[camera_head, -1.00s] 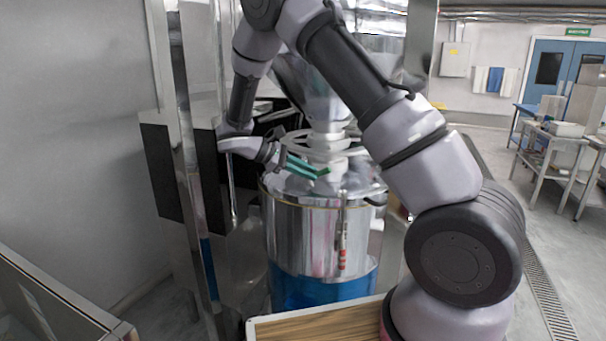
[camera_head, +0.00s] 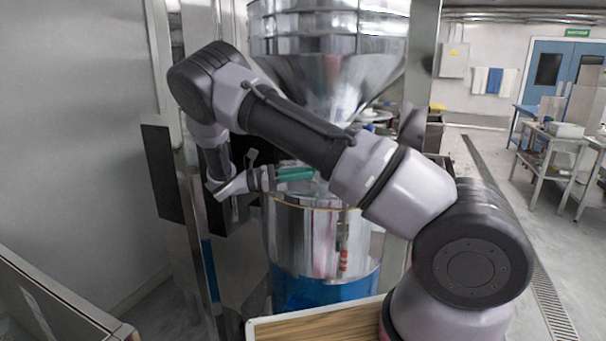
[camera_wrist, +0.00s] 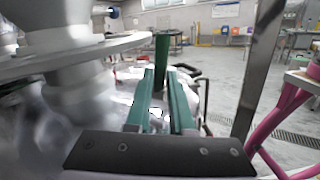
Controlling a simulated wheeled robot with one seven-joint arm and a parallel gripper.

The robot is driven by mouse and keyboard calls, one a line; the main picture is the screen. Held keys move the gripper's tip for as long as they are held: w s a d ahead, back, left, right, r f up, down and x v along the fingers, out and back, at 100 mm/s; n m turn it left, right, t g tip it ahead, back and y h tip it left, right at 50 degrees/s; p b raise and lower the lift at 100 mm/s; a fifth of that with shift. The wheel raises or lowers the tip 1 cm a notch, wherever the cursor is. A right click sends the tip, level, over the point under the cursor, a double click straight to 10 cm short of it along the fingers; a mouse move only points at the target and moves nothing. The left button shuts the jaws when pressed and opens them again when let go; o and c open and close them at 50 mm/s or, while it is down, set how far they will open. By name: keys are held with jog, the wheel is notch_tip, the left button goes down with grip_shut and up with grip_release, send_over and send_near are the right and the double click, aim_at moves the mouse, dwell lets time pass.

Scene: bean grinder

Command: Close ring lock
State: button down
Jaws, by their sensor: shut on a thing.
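The grinder's ring lock shows in the wrist view as a flat grey ring (camera_wrist: 75,55) around the neck below the hopper. In the head view my arm hides it. A dark green upright bar (camera_wrist: 161,52), which looks like the lock's handle, stands at the tips of my gripper (camera_wrist: 162,85). The teal fingers are close around it, with a narrow gap between them. In the head view my gripper (camera_head: 296,174) is above the drum's lid, pointing right. How the bar joins the ring cannot be seen.
The steel hopper (camera_head: 325,60) rises above my arm. The shiny drum (camera_head: 310,238) with a blue base stands below. Steel posts (camera_head: 180,150) are close at the left. A wood-topped surface (camera_head: 315,327) is in front. Pink tubing (camera_wrist: 280,130) shows at the right in the wrist view.

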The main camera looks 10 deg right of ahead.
dwell(0.5)
jog(key=c, duration=0.8)
grip_release()
notch_tip(320, 180, up, 10)
jog(key=shift+f, duration=0.1)
